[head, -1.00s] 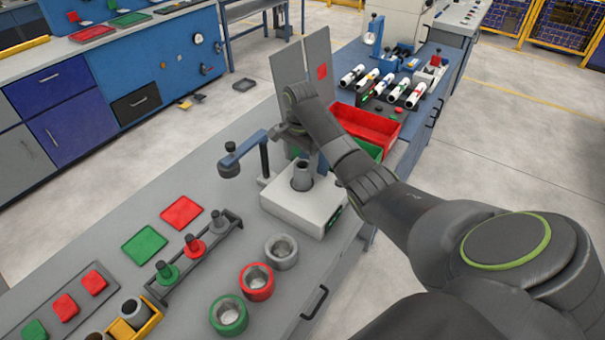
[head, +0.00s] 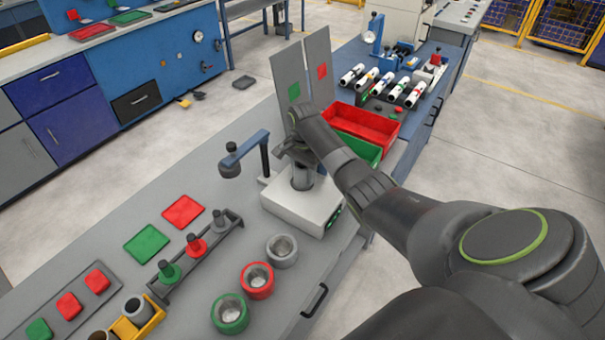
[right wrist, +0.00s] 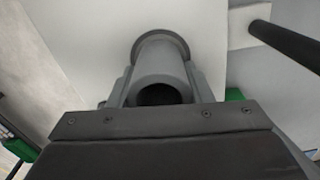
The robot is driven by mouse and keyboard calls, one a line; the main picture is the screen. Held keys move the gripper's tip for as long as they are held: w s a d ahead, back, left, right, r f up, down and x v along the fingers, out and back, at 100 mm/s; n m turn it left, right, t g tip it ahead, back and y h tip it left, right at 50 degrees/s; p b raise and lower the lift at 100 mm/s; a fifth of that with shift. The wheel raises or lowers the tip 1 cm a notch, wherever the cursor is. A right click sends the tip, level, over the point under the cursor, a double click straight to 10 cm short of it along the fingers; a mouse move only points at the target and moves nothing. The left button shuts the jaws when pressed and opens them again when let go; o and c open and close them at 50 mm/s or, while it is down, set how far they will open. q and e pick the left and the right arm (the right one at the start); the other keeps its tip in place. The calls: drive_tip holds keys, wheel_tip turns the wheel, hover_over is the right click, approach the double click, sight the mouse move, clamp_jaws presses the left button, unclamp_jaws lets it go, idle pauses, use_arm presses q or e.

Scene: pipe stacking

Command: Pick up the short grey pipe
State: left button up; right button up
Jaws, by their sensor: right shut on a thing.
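The short grey pipe (head: 302,180) stands upright at the white box-shaped station (head: 285,205), its lower end apparently on the station's top. My right gripper (head: 301,162) comes down over it from above and is shut on its upper part. In the right wrist view the pipe (right wrist: 160,68) shows between the fingers, its dark open end towards the camera and a wider ring at its far end. The arm and gripper hide the pipe's top in the head view. My left gripper is not in view.
A blue arm on a dark post (head: 250,150) stands just left of the station. Grey panels (head: 318,65), a red bin (head: 368,122) and a green bin (head: 362,148) are behind. Red, green and grey rings (head: 282,250) lie in front, near the table edge.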

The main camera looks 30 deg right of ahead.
drive_tip(key=shift+c, duration=0.8)
drive_tip(key=shift+r, duration=0.6)
wheel_tip(320, 180, up, 9)
drive_tip(key=b, duration=0.1)
drive_tip(key=shift+f, duration=0.1)
